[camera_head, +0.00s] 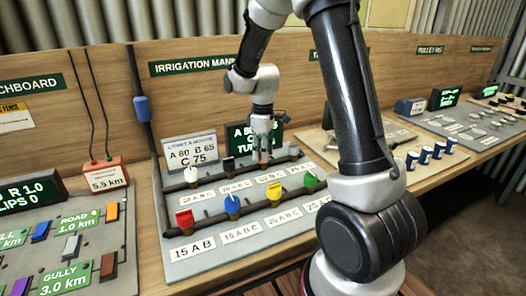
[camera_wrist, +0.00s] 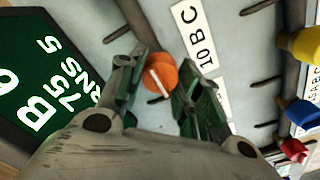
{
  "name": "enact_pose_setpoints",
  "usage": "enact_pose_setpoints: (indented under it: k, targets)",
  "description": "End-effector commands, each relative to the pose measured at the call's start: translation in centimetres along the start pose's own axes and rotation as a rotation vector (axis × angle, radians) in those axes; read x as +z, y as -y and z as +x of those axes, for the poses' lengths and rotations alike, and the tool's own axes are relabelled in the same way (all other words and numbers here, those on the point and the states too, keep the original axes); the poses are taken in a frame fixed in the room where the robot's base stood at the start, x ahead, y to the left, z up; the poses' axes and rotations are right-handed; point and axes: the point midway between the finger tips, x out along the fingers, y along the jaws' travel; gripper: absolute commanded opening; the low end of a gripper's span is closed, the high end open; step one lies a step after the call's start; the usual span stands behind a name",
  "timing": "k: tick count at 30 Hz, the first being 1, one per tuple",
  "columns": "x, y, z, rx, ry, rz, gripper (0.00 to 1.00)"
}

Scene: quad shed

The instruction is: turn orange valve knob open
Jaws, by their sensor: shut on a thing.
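The orange valve knob (camera_wrist: 165,72) shows in the wrist view between my fingers, with a white line across its top. My gripper (camera_wrist: 157,86) points down over it, one finger on each side, and is shut on it. In the head view my gripper (camera_head: 263,143) is at the back row of the irrigation board (camera_head: 165,201), in front of the green display (camera_head: 237,134). There my fingers mostly hide the orange knob. A label reading "10 BC" (camera_wrist: 189,32) lies beside the knob in the wrist view.
A white knob (camera_head: 191,174) and a black knob (camera_head: 229,163) stand left of my gripper. Red (camera_head: 185,219), blue (camera_head: 232,205), yellow (camera_head: 281,191) and green (camera_head: 310,182) knobs stand on the front pipe. A white sign (camera_head: 189,151) stands behind the board's left side.

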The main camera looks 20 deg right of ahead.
Motion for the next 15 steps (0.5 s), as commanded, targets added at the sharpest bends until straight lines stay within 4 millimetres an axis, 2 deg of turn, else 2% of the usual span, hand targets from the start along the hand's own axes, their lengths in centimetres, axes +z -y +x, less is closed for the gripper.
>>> enact_pose_setpoints:
  k: [6, 7, 10, 15]
  targets:
    - [-0.03, -0.05, -0.04, 0.002, -0.001, -0.001, 0.10]
    - [-0.03, -0.05, -0.05, 0.002, -0.001, -0.001, 0.38]
    - [-0.02, -0.04, -0.04, 0.001, -0.001, -0.001, 0.56]
    - [-0.01, -0.02, -0.02, 0.001, 0.000, 0.000, 0.57]
